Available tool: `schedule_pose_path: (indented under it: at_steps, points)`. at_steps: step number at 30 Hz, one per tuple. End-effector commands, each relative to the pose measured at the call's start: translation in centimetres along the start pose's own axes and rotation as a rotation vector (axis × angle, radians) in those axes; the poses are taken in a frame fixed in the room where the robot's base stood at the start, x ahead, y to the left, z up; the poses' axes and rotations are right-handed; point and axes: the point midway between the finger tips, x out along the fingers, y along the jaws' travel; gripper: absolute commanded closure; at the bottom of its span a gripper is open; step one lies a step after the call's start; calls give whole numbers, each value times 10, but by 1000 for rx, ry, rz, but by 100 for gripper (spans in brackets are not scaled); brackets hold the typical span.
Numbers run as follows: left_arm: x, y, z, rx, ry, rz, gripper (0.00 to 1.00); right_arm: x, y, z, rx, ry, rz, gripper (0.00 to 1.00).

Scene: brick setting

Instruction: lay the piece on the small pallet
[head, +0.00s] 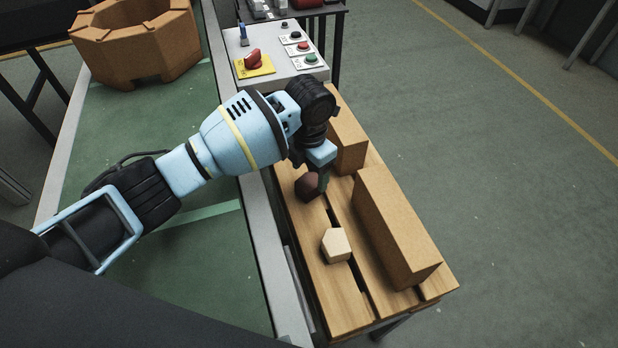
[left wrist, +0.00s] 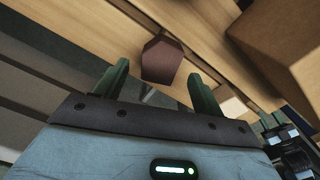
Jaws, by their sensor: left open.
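The small wooden pallet (head: 312,262) stands beside the green bench. A dark red-brown faceted piece (head: 307,187) rests on its slats, partly hidden by my left gripper. A cream faceted piece (head: 336,246) lies on the slats closer to the front. My left gripper (head: 323,180) is low over the pallet, at the dark piece. In the left wrist view its two green fingers (left wrist: 158,84) are apart, and the dark piece (left wrist: 162,60) shows between and just beyond them, with nothing gripped. The cream piece shows partly behind the right finger (left wrist: 232,105).
A long brown block (head: 390,228) and a shorter one (head: 347,142) stand along the pallet's right side. A grey control box (head: 275,50) with a red switch is behind. An orange-brown brick ring (head: 135,45) sits on the bench (head: 215,262), which is otherwise largely clear.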

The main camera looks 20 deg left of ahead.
Motion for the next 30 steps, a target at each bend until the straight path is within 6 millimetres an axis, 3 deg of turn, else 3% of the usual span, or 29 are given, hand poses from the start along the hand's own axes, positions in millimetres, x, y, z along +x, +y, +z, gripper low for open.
schedule_pose_path:
  at_steps: [6, 12, 30]
  points:
    - [-46, 1, 0, 0, -3, 2, 31, -3, 0, -2, -1, 2, 0, 62]
    - [-70, 0, 0, 0, -1, 0, 31, -6, -1, 2, 1, -7, -1, 62]
    - [-78, 0, 0, 0, 1, 0, 31, -6, -1, 2, 2, -6, 0, 62]
